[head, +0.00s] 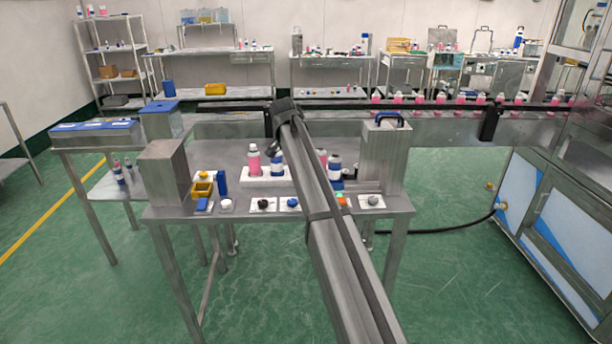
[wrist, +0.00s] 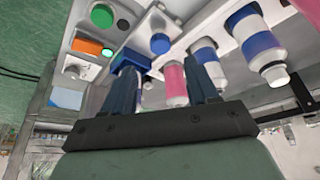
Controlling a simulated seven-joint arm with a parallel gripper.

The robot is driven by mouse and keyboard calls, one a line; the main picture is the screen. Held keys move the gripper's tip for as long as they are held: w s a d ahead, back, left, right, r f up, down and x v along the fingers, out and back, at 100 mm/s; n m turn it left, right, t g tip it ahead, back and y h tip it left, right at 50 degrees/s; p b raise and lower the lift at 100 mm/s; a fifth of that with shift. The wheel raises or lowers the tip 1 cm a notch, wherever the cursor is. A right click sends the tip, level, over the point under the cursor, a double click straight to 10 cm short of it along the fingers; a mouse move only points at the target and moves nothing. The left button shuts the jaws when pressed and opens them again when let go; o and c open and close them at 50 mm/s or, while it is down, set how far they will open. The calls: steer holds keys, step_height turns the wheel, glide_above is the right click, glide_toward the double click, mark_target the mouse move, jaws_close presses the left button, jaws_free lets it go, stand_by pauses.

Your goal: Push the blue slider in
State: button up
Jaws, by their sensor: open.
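In the wrist view, a blue rectangular block (wrist: 130,61), which looks like the blue slider, sits on a pale plate beside an orange block. My gripper (wrist: 164,74) is open, with two dark blue fingers apart and nothing held between them. The left finger's tip lies close to the blue block in the picture; I cannot tell whether they touch. A pink bottle (wrist: 175,80) shows between the fingers, farther back. In the head view, my arm crosses the table and hides my gripper. I cannot make out the slider there; my arm likely covers it.
A round blue knob (wrist: 160,43), an orange block (wrist: 92,46) and a green button (wrist: 102,15) are close by. Blue-and-white bottles (wrist: 257,48) stand at the right of the wrist view. A metal box (head: 382,158) and a metal post (head: 164,172) stand on the table (head: 240,212).

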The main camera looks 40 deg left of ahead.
steer(key=x, duration=0.7)
steer(key=shift+a+f, duration=0.1)
steer(key=shift+f, duration=0.05)
jaws_close()
stand_by(0.4)
steer(key=shift+w, duration=0.1)
